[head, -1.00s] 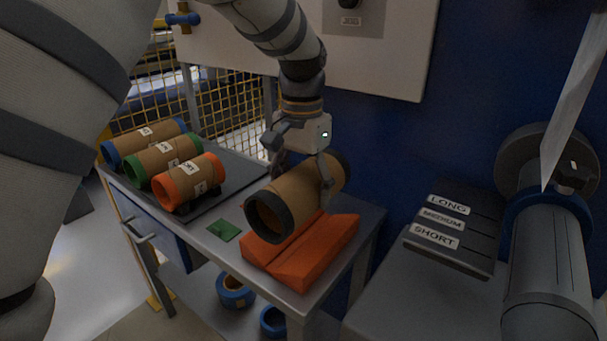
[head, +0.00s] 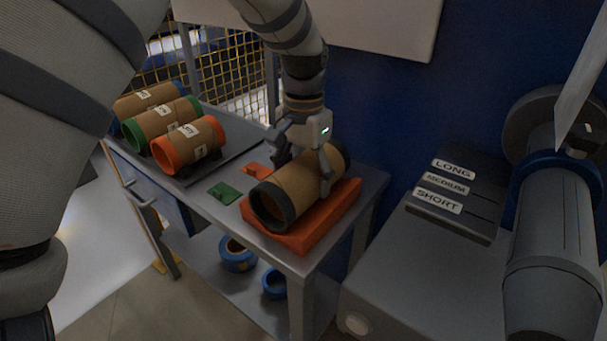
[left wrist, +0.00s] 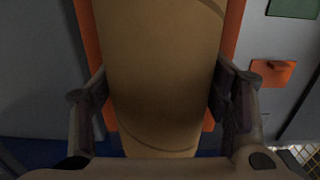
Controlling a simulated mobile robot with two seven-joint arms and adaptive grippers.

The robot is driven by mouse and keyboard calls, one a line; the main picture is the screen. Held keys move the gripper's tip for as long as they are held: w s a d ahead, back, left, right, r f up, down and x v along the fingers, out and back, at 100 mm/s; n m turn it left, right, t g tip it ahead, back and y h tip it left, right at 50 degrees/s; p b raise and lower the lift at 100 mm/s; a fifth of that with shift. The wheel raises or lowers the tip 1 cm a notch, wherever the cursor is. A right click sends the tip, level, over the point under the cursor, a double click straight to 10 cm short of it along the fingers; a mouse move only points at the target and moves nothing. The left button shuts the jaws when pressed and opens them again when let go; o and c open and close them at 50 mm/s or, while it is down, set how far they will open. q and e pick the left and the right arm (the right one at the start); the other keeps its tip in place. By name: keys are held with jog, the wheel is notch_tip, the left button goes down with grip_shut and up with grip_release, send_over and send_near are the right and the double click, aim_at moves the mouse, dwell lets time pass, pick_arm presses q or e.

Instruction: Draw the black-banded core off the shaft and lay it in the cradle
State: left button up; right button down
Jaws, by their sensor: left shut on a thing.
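The black-banded core (head: 293,192) is a brown tube with a black band at each end. It lies along the orange cradle (head: 318,230), low in it and seemingly resting on it. My left gripper (head: 305,170) is shut on the core from above, with a finger on each side. In the left wrist view the core (left wrist: 160,75) fills the space between the fingers, and the cradle (left wrist: 92,50) shows along both its sides. The shaft (head: 550,250) at the right is bare where it shows. My right gripper does not show.
Cores with blue (head: 147,100), green (head: 162,127) and orange (head: 190,145) bands lie on a dark tray left on the table. A green piece (head: 224,193) and a small orange piece (head: 257,170) lie near the cradle. A rack labelled LONG, MEDIUM, SHORT (head: 447,190) is right.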

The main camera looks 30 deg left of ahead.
pick_arm(q)
jog(key=shift+f, duration=0.2)
jog(key=o, duration=1.4)
